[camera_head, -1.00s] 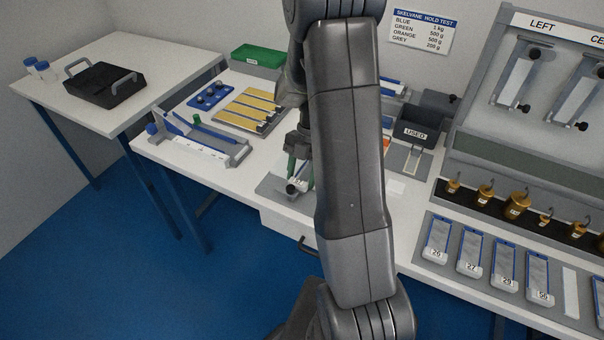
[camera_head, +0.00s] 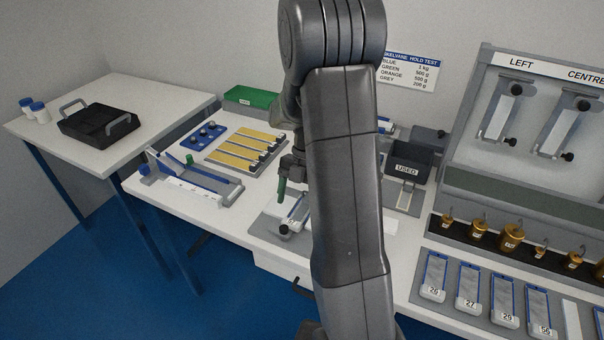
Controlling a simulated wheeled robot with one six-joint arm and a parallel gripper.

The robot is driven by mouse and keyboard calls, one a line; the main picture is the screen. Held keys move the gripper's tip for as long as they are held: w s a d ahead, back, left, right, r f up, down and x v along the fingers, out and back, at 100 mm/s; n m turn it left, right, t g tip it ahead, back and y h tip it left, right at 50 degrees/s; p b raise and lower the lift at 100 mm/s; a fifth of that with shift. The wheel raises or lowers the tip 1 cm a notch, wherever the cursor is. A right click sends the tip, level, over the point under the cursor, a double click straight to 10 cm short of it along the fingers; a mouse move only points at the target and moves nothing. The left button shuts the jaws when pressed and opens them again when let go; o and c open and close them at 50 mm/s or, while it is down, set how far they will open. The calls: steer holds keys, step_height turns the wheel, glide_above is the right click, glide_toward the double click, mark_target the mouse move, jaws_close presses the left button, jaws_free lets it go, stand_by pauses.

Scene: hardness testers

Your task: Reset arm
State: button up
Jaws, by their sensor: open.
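My arm rises through the middle of the head view and hides part of the bench behind it.
A white bench holds a blue-and-white fixture (camera_head: 195,178), yellow strips (camera_head: 245,147), a green bin (camera_head: 250,97) and a USED bin (camera_head: 408,163). Brass weights (camera_head: 511,236) and numbered plates (camera_head: 470,289) lie right. A black tray (camera_head: 98,124) sits on the left table.

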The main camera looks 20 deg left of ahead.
mark_target(295, 213)
steer(key=v, duration=0.9)
steer(key=shift+r, duration=0.25)
steer(key=x, duration=1.4)
steer(key=shift+w, duration=0.1)
steer(key=shift+w+r, duration=0.1)
